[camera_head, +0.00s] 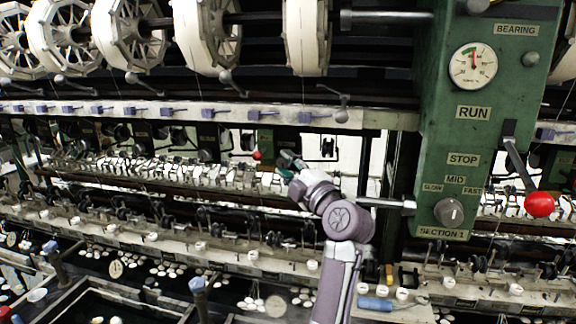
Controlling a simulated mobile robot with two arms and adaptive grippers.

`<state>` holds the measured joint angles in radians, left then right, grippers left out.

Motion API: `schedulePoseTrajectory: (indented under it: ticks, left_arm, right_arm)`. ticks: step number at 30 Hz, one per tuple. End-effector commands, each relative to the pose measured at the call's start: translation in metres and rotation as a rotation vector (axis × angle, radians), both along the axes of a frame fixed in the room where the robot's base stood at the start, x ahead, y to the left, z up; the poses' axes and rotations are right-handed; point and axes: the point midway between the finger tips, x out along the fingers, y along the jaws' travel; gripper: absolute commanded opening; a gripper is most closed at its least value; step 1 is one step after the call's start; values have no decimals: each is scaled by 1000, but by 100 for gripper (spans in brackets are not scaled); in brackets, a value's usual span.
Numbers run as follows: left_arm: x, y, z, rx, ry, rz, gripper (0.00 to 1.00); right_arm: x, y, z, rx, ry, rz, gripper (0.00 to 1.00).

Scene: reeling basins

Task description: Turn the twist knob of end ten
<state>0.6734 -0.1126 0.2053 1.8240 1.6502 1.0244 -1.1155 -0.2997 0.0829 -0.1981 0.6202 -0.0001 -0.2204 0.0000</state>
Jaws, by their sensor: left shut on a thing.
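My left gripper (288,160) is in the middle of the view, at the end of my purple-grey arm. Its dark green fingers reach to the row of small pale fittings (190,174) along the reeling machine. The fingers are shut on a small part there, which I take for a twist knob; the fingers and wrist hide most of it. I cannot read any end number, so I cannot tell which end it belongs to. My right gripper is not in view.
A green control panel (490,100) stands on the right, with a gauge, a round selector knob (449,212) and a red-ball lever (540,205). White reels (307,38) hang above a rail of purple clips (208,112). Dark basins (90,303) lie below.

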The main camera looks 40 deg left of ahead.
Motion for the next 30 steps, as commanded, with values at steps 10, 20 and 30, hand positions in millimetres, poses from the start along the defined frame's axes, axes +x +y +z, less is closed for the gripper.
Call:
schedulePoseTrajectory:
  ticks: [10, 20, 30]
  left_arm:
    - [0, 0, 0, 48, 25, -1, 0]
    - [0, 0, 0, 47, 25, -1, 58]
    - [0, 0, -1, 30, 15, 0, 58]
  right_arm:
    - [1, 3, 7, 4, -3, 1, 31]
    - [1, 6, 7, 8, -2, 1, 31]
    - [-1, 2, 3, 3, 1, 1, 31]
